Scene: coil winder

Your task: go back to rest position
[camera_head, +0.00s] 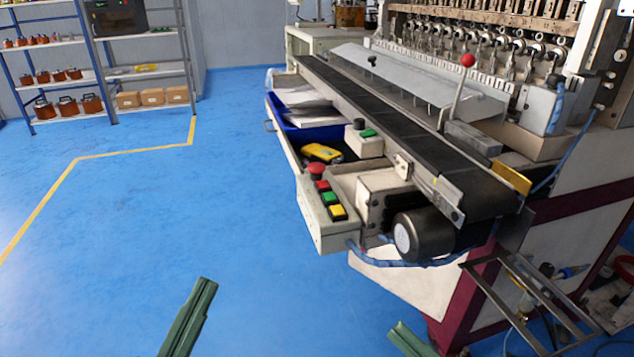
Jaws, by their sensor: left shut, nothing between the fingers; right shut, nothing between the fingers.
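My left gripper (204,284) shows at the bottom, left of the middle, as a narrow dark green shape pointing up. It is shut and empty, over the bare blue floor. My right gripper (399,328) shows at the bottom edge, right of the middle, below the machine's motor. Only its green tip part is in the picture; it is shut and empty. Both grippers appear apart from the machine in the picture. The rest of both arms is out of view.
The coil winder (440,50) fills the right side, with a black conveyor (390,120), a button box (325,222) and a motor (425,235) jutting forward. A metal frame (535,300) stands low at right. Shelves (95,78) stand far left. The blue floor (130,220) at left is clear.

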